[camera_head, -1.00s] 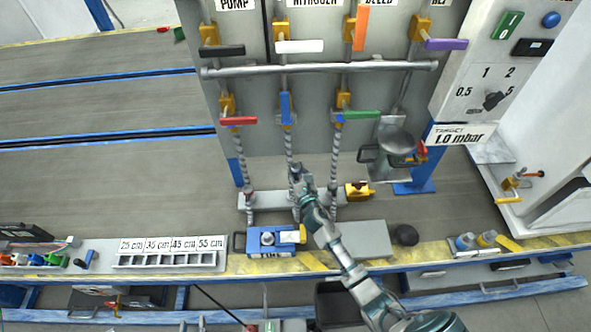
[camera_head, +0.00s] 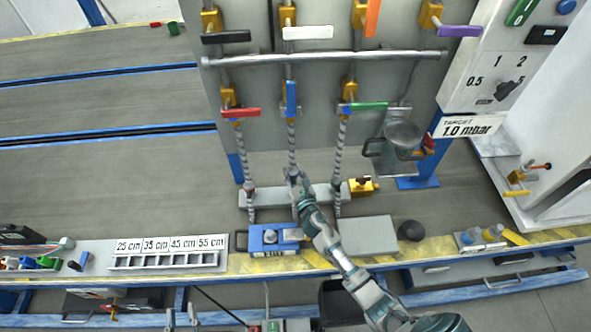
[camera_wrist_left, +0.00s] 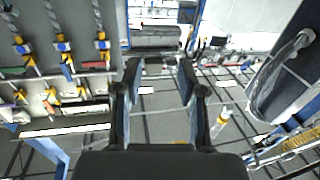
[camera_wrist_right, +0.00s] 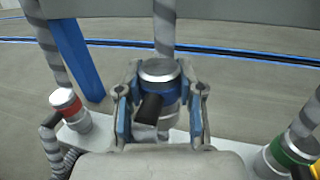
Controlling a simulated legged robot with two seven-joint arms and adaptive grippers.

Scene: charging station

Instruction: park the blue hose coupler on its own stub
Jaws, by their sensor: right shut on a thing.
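The blue hose coupler (camera_wrist_right: 158,76), a silver-topped cylinder with a blue band and a dark side lever, stands upright in the right wrist view. My right gripper (camera_wrist_right: 160,108) is shut on it, with a finger on each side. A grey spiral hose rises from its top. It is over the middle of the pale stub bar (camera_head: 265,196); its lower end is partly hidden, so I cannot tell whether it is fully seated on a stub. My left gripper (camera_wrist_left: 158,72) shows in the left wrist view, open and empty, away from the couplers.
The red coupler (camera_wrist_right: 66,103) and green coupler (camera_wrist_right: 287,150) stand on the bar on either side. A blue box (camera_head: 268,240), a grey plate (camera_head: 366,237) and a black knob (camera_head: 411,231) lie in front. The valve panel (camera_head: 262,130) rises behind.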

